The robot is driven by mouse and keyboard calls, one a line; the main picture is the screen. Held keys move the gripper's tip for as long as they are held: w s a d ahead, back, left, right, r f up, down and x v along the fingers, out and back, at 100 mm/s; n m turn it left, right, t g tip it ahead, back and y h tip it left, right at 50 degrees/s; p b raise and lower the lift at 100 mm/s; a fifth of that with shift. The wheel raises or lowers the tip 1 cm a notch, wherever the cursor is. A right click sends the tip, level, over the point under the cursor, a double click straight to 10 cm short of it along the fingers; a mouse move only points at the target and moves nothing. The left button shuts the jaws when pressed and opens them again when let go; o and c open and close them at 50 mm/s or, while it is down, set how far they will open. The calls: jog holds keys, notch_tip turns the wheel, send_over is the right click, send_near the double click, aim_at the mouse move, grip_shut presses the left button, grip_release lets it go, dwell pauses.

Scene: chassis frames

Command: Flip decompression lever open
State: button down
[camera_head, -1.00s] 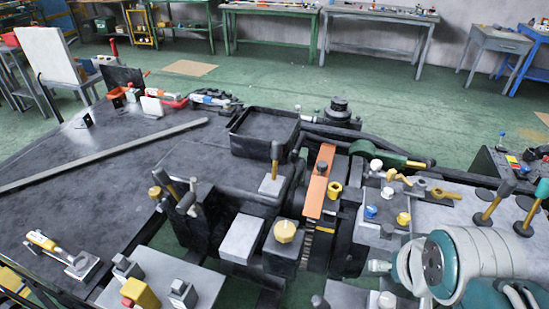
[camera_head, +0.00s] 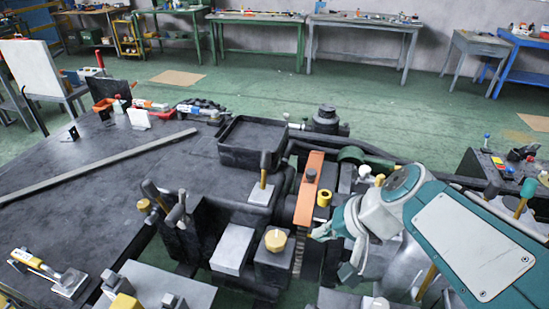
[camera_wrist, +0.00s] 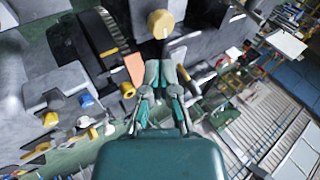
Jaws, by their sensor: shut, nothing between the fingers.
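Several levers show and I cannot tell for certain which is the decompression lever. A dark-handled lever (camera_head: 265,170) stands upright on a pale plate in the head view. Another dark lever (camera_head: 152,192) leans at the left of the machine block. My gripper (camera_head: 322,234) is shut and empty, just right of the orange plate (camera_head: 308,190) and yellow knob (camera_head: 324,198). In the wrist view my gripper (camera_wrist: 161,68) points toward a larger yellow knob (camera_wrist: 160,24), with the orange plate (camera_wrist: 134,68) close to its left. No contact is visible.
A black tray (camera_head: 245,155) sits behind the levers. A yellow-topped post (camera_head: 276,240) stands left of my gripper. A yellow-handled toggle clamp (camera_head: 35,262) lies at the lower left. My arm covers much of the right side. Green floor (camera_head: 270,90) lies open behind.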

jog(key=w+a+m+y, duration=0.2)
jog(key=w+a+y, duration=0.15)
jog(key=w, duration=0.25)
jog(key=m+t+y, duration=0.3)
jog(key=m+t, duration=0.4)
jog(key=m, duration=0.1)
send_near(265, 168)
jog(key=w+d+r, duration=0.1)
jog(key=w+d, duration=0.1)
jog(key=w, duration=0.2)
jog(key=shift+d+h, duration=0.2)
jog(key=shift+h, duration=0.05)
jog(key=x, duration=1)
jog(key=shift+a, duration=0.1)
